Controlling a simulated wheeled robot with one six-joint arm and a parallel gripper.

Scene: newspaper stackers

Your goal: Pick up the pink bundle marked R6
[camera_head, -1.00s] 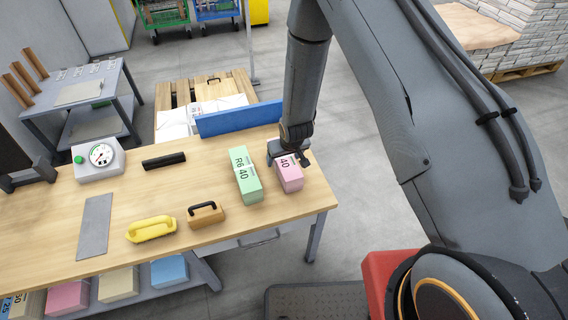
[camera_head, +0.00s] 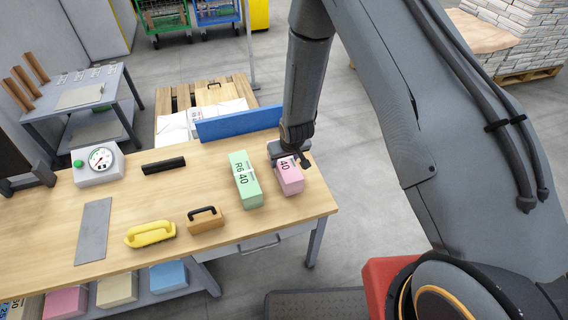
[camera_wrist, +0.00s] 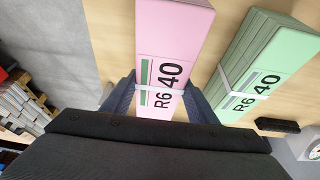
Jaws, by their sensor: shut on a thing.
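The pink bundle (camera_head: 291,180) marked R6 40 lies on the wooden table near its right end. It also shows in the wrist view (camera_wrist: 172,40), where its R6 40 label is readable. My gripper (camera_head: 288,160) is at the far end of the pink bundle, and in the wrist view its fingers (camera_wrist: 157,100) are shut on the bundle's two sides. The bundle appears to rest on the table; I cannot tell whether there is any gap under it. In the head view my gripper hides part of its label.
A green bundle (camera_head: 245,183) marked R6 40 stands close beside the pink one on the left. A blue board (camera_head: 240,121) stands along the table's back edge.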

